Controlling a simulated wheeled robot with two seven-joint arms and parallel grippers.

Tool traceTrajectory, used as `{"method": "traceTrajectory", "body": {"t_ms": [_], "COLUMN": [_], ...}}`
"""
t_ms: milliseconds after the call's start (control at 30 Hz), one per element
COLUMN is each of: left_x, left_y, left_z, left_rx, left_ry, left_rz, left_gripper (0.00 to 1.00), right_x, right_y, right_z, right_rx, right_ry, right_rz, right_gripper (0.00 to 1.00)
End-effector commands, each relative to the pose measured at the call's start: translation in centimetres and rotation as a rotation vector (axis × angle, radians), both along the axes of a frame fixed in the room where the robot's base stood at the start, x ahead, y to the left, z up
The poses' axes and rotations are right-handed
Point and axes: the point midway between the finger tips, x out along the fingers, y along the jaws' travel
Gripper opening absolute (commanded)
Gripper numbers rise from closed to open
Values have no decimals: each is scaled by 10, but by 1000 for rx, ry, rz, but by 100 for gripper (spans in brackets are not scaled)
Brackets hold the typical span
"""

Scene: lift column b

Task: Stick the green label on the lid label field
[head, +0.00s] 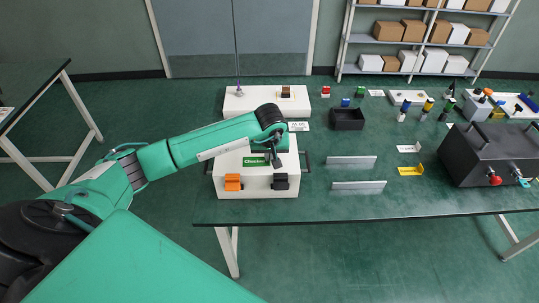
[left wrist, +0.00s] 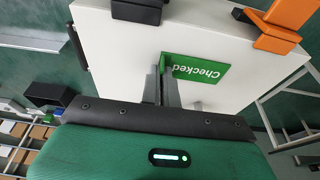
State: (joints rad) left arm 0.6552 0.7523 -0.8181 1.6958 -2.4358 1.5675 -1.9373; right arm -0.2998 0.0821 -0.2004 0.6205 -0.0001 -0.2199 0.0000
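The green label (head: 257,161), printed "Checked", is at the lid of the white case (head: 257,188). In the left wrist view the label (left wrist: 203,70) looks parallel to the white lid (left wrist: 120,50); I cannot tell whether it touches it. My left gripper (head: 274,162) is over the lid at the label's right end. In the left wrist view its fingers (left wrist: 162,75) are close together on a small raised green tab at the label's edge. No separate label field shows; it may be beneath the label. My right gripper is not in view.
The case has an orange latch (head: 233,182), a black latch (head: 280,181) and side handles. A black bin (head: 347,119), metal rails (head: 358,186), a yellow bracket (head: 411,170) and a black box (head: 488,155) stand to the right. Bare table (head: 330,208) lies between.

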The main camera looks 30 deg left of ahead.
Motion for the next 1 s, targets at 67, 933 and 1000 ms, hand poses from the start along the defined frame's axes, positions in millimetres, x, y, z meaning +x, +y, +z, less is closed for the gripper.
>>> {"method": "traceTrajectory", "body": {"t_ms": [67,933,1000], "left_x": [-1,-10,-14], "left_y": [0,-7,-9], "left_z": [-1,44,61], "left_rx": [0,2,1], "left_ry": [2,-5,-5], "left_rz": [-1,-3,-3], "left_gripper": [0,28,28], "right_x": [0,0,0], "right_y": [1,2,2], "right_z": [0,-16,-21], "right_rx": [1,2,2], "right_ry": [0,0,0], "right_rz": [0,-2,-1], "right_gripper": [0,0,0]}}
